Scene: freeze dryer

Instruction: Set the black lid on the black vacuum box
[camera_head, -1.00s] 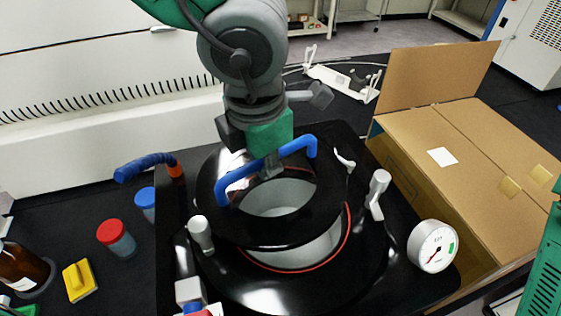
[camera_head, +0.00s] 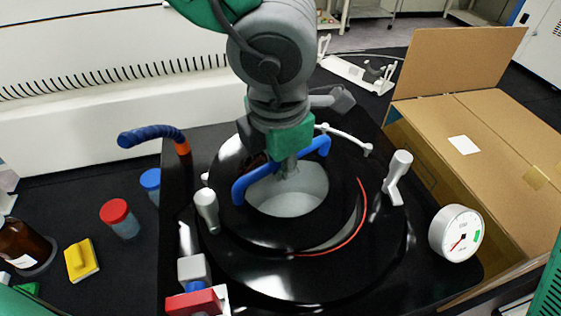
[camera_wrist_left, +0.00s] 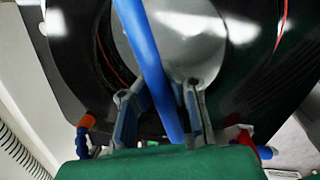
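The black lid (camera_head: 235,209) is a glossy black ring with a pale round centre and a blue handle (camera_head: 255,175); the lid also shows in the left wrist view (camera_wrist_left: 85,40). It is over the black vacuum box (camera_head: 385,255), shifted toward the back left of the opening. The box's red seal line and a strip of inner wall show at the front right. My left gripper (camera_head: 287,167) is above the lid, its fingers (camera_wrist_left: 165,95) on both sides of the handle, shut on it. Whether the lid's hidden rear edge touches the box cannot be told.
Pale clamps (camera_head: 207,210) (camera_head: 397,178) stand beside the lid. A gauge (camera_head: 456,233) is at the box's front right and a blue hose (camera_head: 150,135) at its back left. Capped jars and a yellow block (camera_head: 81,260) lie left. A cardboard box (camera_head: 490,125) stands right.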

